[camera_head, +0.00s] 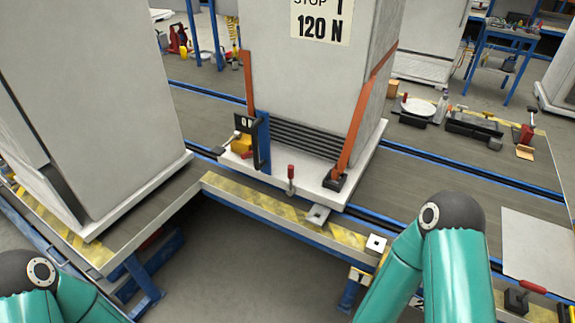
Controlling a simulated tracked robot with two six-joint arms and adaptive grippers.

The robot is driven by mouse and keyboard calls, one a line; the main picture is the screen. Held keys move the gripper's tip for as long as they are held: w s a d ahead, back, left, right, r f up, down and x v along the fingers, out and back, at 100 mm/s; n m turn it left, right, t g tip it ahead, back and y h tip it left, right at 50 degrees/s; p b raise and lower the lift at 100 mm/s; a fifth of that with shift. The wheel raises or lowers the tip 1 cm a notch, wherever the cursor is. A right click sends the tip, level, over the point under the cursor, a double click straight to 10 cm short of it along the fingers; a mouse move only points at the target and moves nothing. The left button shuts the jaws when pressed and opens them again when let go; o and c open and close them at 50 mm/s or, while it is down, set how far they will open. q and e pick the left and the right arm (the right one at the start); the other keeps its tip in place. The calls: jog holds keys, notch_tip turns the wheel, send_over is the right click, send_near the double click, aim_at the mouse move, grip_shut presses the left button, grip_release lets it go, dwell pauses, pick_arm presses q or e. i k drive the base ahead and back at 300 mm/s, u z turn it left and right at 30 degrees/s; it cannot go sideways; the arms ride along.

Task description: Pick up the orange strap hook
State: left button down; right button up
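Two orange straps run down the tall light-grey cabinet (290,70) in the middle. The right strap (362,115) slants down along the cabinet's right edge to a dark hook-like end piece (334,181) at the front right of the white base. The left strap (248,80) hangs at the left edge, its lower end behind a blue bracket (262,142). My teal arms show at the lower left and lower right. Neither gripper is in view, so what they hold cannot be seen.
A red-handled clamp (291,178) stands at the base's front edge. A yellow-striped platform edge (285,207) runs before it, with an open gap below. Another grey cabinet (90,90) stands left. Tools and a white disc (418,107) lie right; a black block with a red handle (518,296) lies lower right.

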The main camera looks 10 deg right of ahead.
aim_at(335, 178)
jog(key=u, duration=0.35)
jog(key=i, duration=1.45)
jog(key=z, duration=0.55)
